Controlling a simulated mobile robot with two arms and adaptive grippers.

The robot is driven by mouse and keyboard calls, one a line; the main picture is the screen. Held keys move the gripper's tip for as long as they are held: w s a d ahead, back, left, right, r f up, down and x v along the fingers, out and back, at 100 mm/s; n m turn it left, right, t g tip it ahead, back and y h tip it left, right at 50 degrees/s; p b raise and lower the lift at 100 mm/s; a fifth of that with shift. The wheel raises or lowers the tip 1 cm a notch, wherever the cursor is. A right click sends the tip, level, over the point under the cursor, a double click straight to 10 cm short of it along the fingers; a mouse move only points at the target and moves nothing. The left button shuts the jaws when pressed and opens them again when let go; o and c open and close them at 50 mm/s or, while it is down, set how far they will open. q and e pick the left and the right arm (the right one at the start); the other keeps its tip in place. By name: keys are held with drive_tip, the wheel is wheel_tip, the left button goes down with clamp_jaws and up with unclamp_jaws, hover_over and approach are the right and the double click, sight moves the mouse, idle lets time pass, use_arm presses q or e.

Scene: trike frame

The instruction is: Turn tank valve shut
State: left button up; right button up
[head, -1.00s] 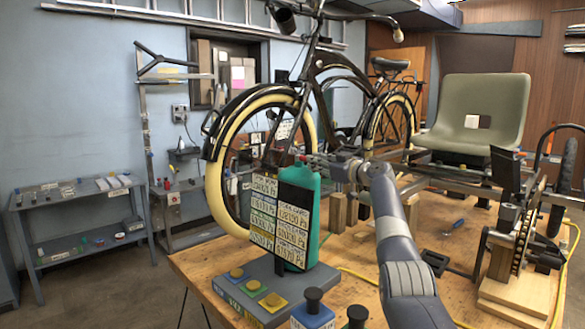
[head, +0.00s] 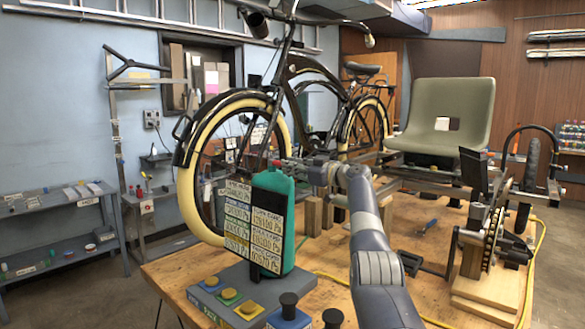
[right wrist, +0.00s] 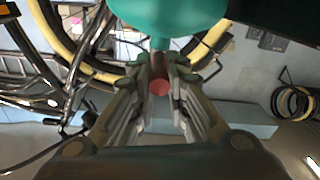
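The teal tank (head: 287,187) stands upright on a grey base on the wooden workbench in the head view. Its red valve (head: 276,163) sits on top. My right gripper (head: 285,165) reaches the valve from the right at the tank's top. In the right wrist view, the fingers of this gripper (right wrist: 163,72) are drawn close together, one on each side of the red valve (right wrist: 159,88), and appear shut on it. The tank (right wrist: 170,15) fills the top middle there. My left gripper is not in view.
Label boards (head: 238,220) stand against the tank's front. Colored buttons (head: 228,295) and black knobs (head: 289,300) sit near the bench's front edge. A black bicycle (head: 230,100) stands behind. The trike frame with a green seat (head: 450,110) is at right.

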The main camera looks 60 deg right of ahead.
drive_tip(key=shift+o, duration=0.2)
drive_tip(key=shift+w+a, duration=0.15)
drive_tip(key=shift+a, duration=0.25)
drive_tip(key=shift+w+f, duration=0.1)
drive_tip(key=shift+w, duration=0.05)
drive_tip(key=shift+w+d+f, duration=0.1)
drive_tip(key=shift+d, duration=0.1)
drive_tip(key=shift+s, duration=1.1)
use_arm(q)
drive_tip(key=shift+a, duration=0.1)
use_arm(e)
drive_tip(key=s+a, duration=0.1)
drive_tip(key=s, duration=0.8)
drive_tip(key=shift+s+a, duration=0.3)
